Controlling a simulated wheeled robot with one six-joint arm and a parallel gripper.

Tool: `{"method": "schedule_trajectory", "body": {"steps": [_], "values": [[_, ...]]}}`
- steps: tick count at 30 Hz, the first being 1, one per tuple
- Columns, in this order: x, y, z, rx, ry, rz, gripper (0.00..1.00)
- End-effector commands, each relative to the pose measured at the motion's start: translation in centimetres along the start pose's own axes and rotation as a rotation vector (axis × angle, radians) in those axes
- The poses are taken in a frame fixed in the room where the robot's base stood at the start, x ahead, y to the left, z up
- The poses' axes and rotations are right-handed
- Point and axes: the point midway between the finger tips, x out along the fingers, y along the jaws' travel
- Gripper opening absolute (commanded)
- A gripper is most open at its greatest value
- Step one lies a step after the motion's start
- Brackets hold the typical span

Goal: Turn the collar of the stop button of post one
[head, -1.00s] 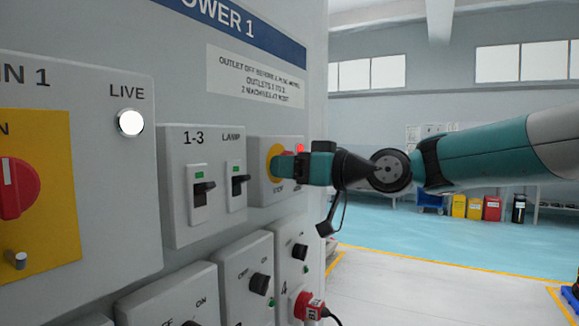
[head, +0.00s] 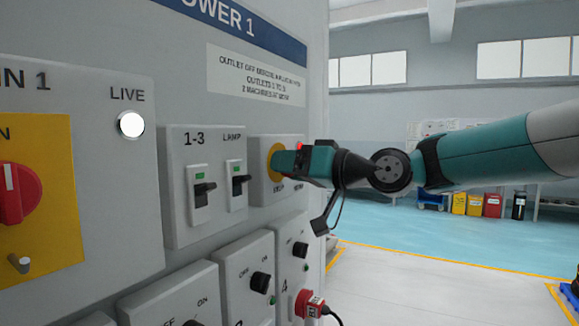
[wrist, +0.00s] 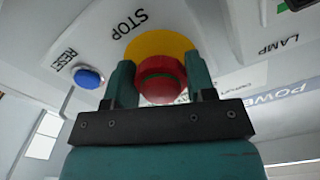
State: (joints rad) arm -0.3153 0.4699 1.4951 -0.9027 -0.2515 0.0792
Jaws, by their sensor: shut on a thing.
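The stop button is a red mushroom head (wrist: 161,80) on a yellow disc (head: 276,162), on a light grey box at the right of the panel. In the wrist view the word STOP stands beside the yellow disc. My gripper (wrist: 160,82) is shut on the red button, one teal finger on each side of it. In the head view my gripper (head: 285,163) reaches the box from the right and hides the red head. The post's number does not show on this box.
A blue RESET button (wrist: 89,77) sits beside the stop button. The 1-3 switch (head: 203,190) and LAMP switch (head: 239,181) are just left. Below are rotary switches and a red plug (head: 309,304) with a cable. The floor to the right is open.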

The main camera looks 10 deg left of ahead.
Motion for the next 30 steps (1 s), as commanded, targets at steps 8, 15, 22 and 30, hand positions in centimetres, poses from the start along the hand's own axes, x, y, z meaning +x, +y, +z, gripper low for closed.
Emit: {"method": "schedule_trajectory", "body": {"steps": [8, 15, 22, 30], "values": [[0.0, 0.0, -0.1, -0.002, 0.003, 0.001, 0.76], [-0.7, 0.1, 0.0, -0.002, 0.003, 0.002, 0.76], [-5.2, 0.3, 0.2, -0.003, 0.005, 0.006, 0.76], [-12.2, 0.3, 0.2, -0.004, 0.005, 0.007, 0.76]]}}
